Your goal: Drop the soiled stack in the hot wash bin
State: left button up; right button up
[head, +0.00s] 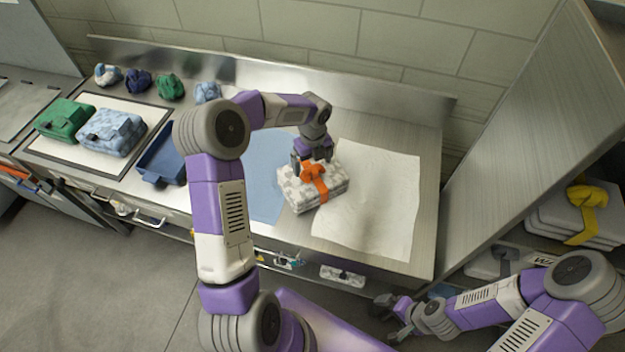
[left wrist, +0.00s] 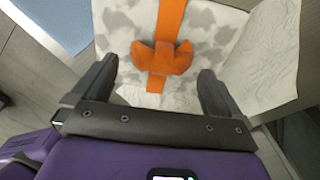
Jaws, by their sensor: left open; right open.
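The stained stack (head: 296,194), white with grey blotches and tied with an orange strap (head: 316,184), lies on the steel counter across a blue sheet and a white sheet. It also shows in the left wrist view (left wrist: 215,45), its orange knot (left wrist: 165,65) between my finger tips. My left gripper (head: 312,160) is open just over the knot; I cannot tell whether it touches. It also shows in the left wrist view (left wrist: 158,75). My right gripper (head: 392,315) is open and empty, low in front of the counter. I cannot make out which container is the hot wash bin.
Green (head: 65,119) and blue (head: 110,132) bags lie on a mat at the left, with several cloth bundles behind. A blue tray (head: 160,157) stands beside them. The white sheet (head: 377,200) is mostly clear. Shelving at the right holds a yellow-strapped stack (head: 570,218).

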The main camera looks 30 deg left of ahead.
aim_at(313, 167)
pick_arm(q)
notch_tip(313, 167, down, 3)
jog(key=shift+w+f, duration=0.1)
jog(key=shift+f, duration=0.05)
grip_shut()
dwell(0.5)
